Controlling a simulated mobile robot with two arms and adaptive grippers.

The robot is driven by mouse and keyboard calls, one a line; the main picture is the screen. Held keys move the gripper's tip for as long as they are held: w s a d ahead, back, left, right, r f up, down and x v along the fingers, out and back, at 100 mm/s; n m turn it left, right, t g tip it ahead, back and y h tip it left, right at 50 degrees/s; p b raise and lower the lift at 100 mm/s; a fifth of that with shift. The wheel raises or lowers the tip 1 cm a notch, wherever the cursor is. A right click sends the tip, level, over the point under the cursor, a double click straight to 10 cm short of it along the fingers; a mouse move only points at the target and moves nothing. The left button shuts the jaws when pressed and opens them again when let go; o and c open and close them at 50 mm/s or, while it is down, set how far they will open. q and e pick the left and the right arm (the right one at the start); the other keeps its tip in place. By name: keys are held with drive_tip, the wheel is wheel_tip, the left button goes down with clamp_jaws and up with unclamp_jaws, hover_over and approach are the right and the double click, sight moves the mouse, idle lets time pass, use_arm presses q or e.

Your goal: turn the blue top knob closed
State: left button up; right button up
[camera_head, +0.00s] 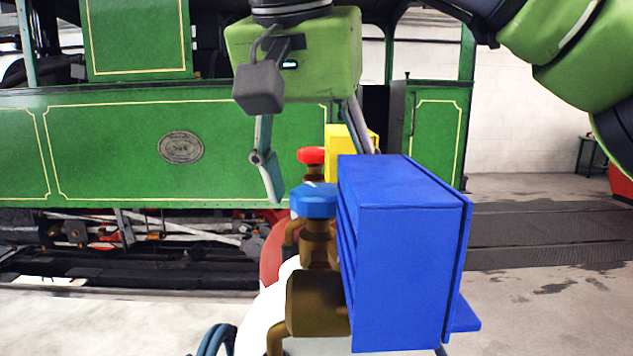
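The blue top knob (314,200) sits on a brown brass-coloured valve (318,300) at the left side of a blue box (405,250). My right gripper (318,176) hangs above it with its fingers pointing down and spread wide. Its left finger ends just left of the blue knob in the picture; its right finger passes behind the top of the blue box, so its tip is hidden. Nothing is between the fingers that I can see it touching. Whether the fingers are level with the knob in depth, I cannot tell. My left gripper is not in view.
A red knob (311,155) on another valve and a yellow box (342,140) stand behind the blue knob. Blue hoses (215,340) are at the lower left. A green steam tram (100,150) fills the background. Open floor (540,300) lies to the right.

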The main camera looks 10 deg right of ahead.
drive_tip(key=v, duration=1.2)
idle(0.4)
